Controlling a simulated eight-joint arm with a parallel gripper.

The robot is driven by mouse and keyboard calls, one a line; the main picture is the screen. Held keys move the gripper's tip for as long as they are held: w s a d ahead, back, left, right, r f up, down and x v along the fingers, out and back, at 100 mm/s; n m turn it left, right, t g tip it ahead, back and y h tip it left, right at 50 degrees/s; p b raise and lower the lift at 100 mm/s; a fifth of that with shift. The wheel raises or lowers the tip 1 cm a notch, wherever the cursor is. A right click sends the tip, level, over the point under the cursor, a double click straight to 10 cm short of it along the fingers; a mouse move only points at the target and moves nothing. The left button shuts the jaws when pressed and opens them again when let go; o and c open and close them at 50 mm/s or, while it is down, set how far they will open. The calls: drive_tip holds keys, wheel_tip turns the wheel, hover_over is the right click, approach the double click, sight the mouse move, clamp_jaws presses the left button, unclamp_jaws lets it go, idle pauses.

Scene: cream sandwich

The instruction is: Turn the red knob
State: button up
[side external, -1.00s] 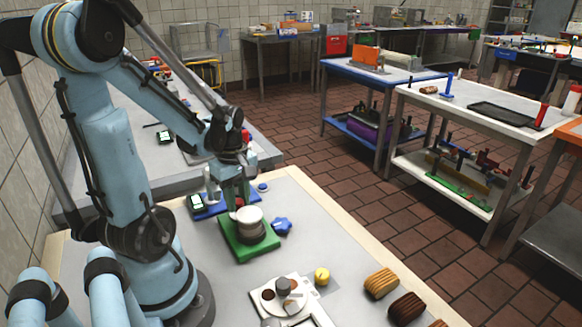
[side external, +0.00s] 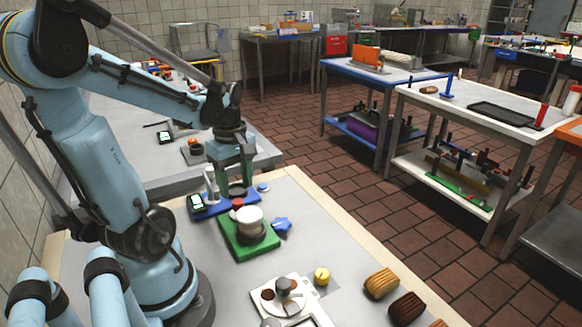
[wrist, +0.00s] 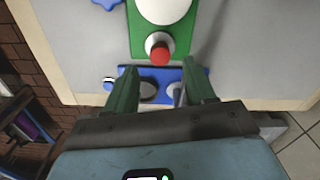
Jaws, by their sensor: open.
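The red knob (side external: 238,203) shows at the back edge of the green base (side external: 237,251), behind a white rounded piece (side external: 249,215). In the wrist view the red knob (wrist: 160,54) lies centred, just beyond my fingertips, with a pale ring around its base. My gripper (side external: 236,186) is open, pointing down above the blue base behind the green one. In the wrist view its two green fingers (wrist: 160,72) are spread apart, with nothing held between them. The red knob is partly hidden in the side view.
The blue base (side external: 218,209) carries a small display (side external: 196,202) and upright posts. A blue star-shaped knob (side external: 281,226) is right of the green base, and a small blue-topped button (side external: 262,187) is behind. A yellow knob (side external: 322,276) and ridged pieces (side external: 381,283) lie nearer the front.

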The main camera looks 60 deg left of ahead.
sight(238, 201)
wheel_tip(238, 201, up, 8)
drive_tip(key=shift+f, duration=0.25)
drive_tip(key=shift+d, duration=0.1)
idle(0.4)
drive_tip(key=w+d+g+y, duration=0.1)
drive_tip(key=d+y, duration=0.3)
drive_tip(key=d, duration=0.1)
drive_tip(key=shift+x, duration=6.45)
drive_tip(key=shift+w+a, duration=0.1)
clamp_jaws()
drive_tip(key=shift+m+t, duration=0.6)
drive_tip(key=shift+m, duration=1)
